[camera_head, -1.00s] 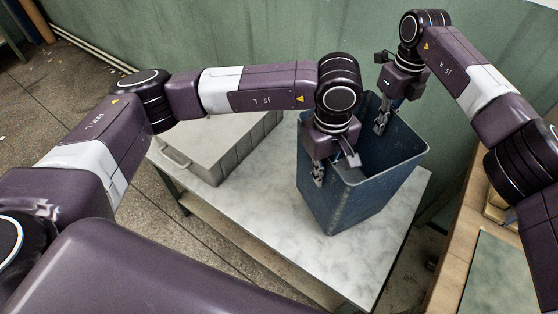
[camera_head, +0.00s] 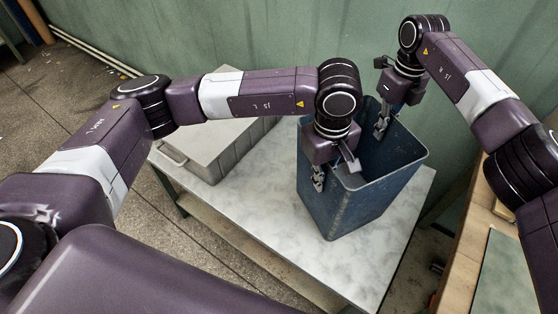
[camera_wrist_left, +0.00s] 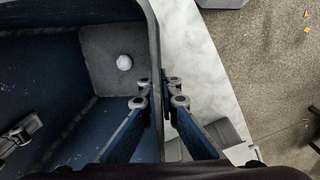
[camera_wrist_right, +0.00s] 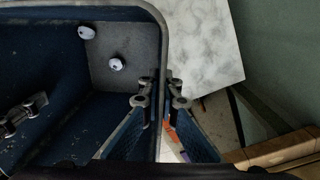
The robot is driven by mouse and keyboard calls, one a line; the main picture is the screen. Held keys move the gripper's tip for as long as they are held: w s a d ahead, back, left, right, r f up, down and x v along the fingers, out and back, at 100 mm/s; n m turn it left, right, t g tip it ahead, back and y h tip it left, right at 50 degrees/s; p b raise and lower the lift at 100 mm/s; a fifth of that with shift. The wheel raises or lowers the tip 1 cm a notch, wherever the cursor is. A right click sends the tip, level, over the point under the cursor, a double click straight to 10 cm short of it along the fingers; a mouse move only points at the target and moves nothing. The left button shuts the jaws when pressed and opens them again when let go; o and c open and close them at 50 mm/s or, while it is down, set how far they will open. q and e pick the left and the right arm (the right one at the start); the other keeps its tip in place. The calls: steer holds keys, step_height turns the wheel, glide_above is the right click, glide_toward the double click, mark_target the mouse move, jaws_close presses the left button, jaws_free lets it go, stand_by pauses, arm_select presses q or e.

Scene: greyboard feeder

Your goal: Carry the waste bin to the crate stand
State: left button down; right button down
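The waste bin (camera_head: 345,200) is a tall dark blue open box, upright over a pale marble-topped stand (camera_head: 240,225). I cannot tell whether its base touches the top. My left gripper (camera_head: 319,180) is at the bin's near left wall, with fingers (camera_wrist_left: 158,92) on both sides of the rim, closed on it. My right gripper (camera_head: 381,126) grips the far wall the same way, fingers (camera_wrist_right: 159,92) astride it. White crumpled balls lie inside the bin, one (camera_wrist_left: 124,62) in the left wrist view, two in the right wrist view (camera_wrist_right: 116,65).
A grey box with a handle (camera_head: 215,160) sits left of the bin on the same top. A green wall (camera_head: 270,40) stands behind. A wooden bench (camera_head: 462,262) is at the right. Open floor (camera_head: 45,95) lies to the left.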

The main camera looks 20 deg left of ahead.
arm_select(q)
steer(key=shift+f+b, duration=0.45)
steer(key=shift+f, duration=0.15)
arm_select(e)
steer(key=shift+f, duration=0.55)
arm_select(q)
steer(key=c, duration=2.2)
jaws_free()
arm_select(e)
steer(key=c, duration=2.2)
jaws_free()
arm_select(q)
steer(key=shift+o, duration=0.2)
arm_select(e)
steer(key=shift+o, duration=0.2)
arm_select(q)
steer(key=shift+r, duration=0.1)
step_height(320, 180, up, 11)
steer(key=shift+s+a+f, duration=0.1)
steer(key=shift+s, duration=0.05)
arm_select(e)
steer(key=shift+r, duration=0.2)
arm_select(q)
steer(key=shift+r, duration=0.55)
arm_select(e)
step_height(320, 180, up, 12)
steer(key=shift+w+d+f, duration=0.1)
steer(key=shift+d+f, duration=0.05)
